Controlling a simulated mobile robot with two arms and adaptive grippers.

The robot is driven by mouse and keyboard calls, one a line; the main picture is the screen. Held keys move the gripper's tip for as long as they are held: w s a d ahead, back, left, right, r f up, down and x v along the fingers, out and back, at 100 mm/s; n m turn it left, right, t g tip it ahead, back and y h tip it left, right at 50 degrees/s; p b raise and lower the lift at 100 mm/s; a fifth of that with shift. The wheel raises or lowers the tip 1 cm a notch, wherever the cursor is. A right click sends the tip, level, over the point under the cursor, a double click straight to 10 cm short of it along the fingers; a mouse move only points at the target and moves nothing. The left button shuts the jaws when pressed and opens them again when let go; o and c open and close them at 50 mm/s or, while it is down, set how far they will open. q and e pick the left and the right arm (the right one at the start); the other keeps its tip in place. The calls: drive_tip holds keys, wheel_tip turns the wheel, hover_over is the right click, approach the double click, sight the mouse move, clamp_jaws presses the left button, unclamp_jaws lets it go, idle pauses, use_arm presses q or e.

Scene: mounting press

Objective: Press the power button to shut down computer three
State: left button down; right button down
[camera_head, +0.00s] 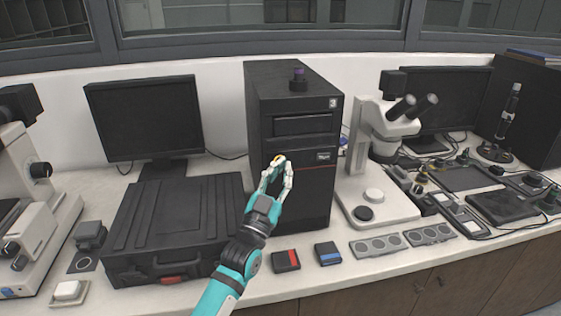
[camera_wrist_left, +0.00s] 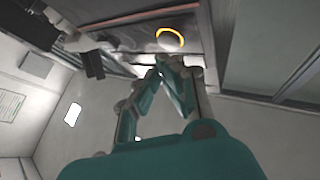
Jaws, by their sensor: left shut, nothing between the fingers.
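Computer three (camera_head: 310,190) is the black tower in the middle of the bench, with a small "3" label at its top right front. Its power button shows in the left wrist view as a round pale disc with a glowing orange ring (camera_wrist_left: 170,39). In the head view only a bit of orange glow (camera_head: 279,158) shows at the fingertips. My left gripper (camera_head: 280,163) is shut and empty, its tips at the tower's front by the button. In the left wrist view the gripper tips (camera_wrist_left: 165,60) are just below the ring; I cannot tell whether they touch it. My right gripper is not in view.
A black case (camera_head: 175,225) stands left of the tower, with a monitor (camera_head: 146,115) behind it. A microscope (camera_head: 375,150) stands close on the right. A purple-capped item (camera_head: 298,80) sits on top of the tower.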

use_arm(q)
drive_tip(key=s+p, duration=0.1)
drive_tip(key=s, duration=0.1)
drive_tip(key=s+d+p, duration=0.1)
drive_tip(key=s+p, duration=0.1)
drive_tip(key=s, duration=0.1)
drive_tip(key=shift+d, duration=0.15)
drive_tip(key=shift+w, duration=0.1)
idle(0.5)
